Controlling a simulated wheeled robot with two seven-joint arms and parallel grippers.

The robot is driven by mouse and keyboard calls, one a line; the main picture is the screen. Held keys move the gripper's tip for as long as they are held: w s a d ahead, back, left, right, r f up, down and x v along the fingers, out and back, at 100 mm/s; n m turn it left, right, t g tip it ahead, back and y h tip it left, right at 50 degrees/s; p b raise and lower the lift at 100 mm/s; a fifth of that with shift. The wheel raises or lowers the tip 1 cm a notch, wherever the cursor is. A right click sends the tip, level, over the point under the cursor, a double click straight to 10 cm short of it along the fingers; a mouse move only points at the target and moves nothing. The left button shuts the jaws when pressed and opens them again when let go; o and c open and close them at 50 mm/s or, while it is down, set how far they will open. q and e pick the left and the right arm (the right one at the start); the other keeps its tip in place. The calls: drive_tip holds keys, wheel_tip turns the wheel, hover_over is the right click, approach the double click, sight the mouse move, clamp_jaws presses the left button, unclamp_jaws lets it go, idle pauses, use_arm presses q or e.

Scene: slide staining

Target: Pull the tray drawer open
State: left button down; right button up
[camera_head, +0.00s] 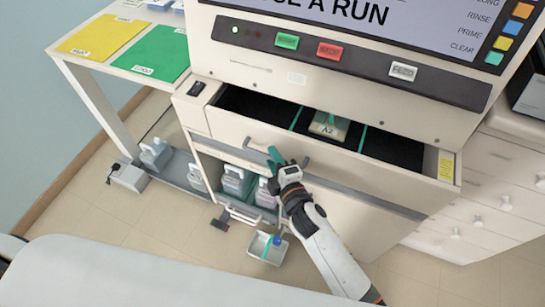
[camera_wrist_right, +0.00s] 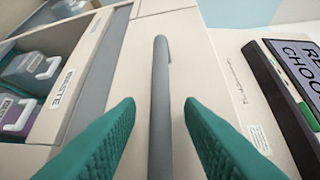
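The tray drawer (camera_head: 330,163) is a wide cream drawer under the machine's control panel. It stands partly open, its dark inside split by green dividers, with a rack marked A2 (camera_head: 328,130) in the middle section. My right gripper (camera_head: 277,157) is at the drawer's front, by its grey bar handle (camera_wrist_right: 161,110). In the right wrist view the teal fingers are apart, one on each side of the handle, with a visible gap on both sides. My left gripper is in neither view.
Bottles (camera_head: 237,184) stand in an open bay below the drawer. A small tray (camera_head: 265,249) sticks out low in front. A side table with yellow (camera_head: 88,36) and green (camera_head: 152,53) mats is at left. White drawers (camera_head: 490,190) stand at right. The floor in front is mostly clear.

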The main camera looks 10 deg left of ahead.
drive_tip(key=shift+w+a, duration=0.35)
drive_tip(key=shift+w, duration=0.15)
clamp_jaws()
drive_tip(key=shift+s+f, duration=0.1)
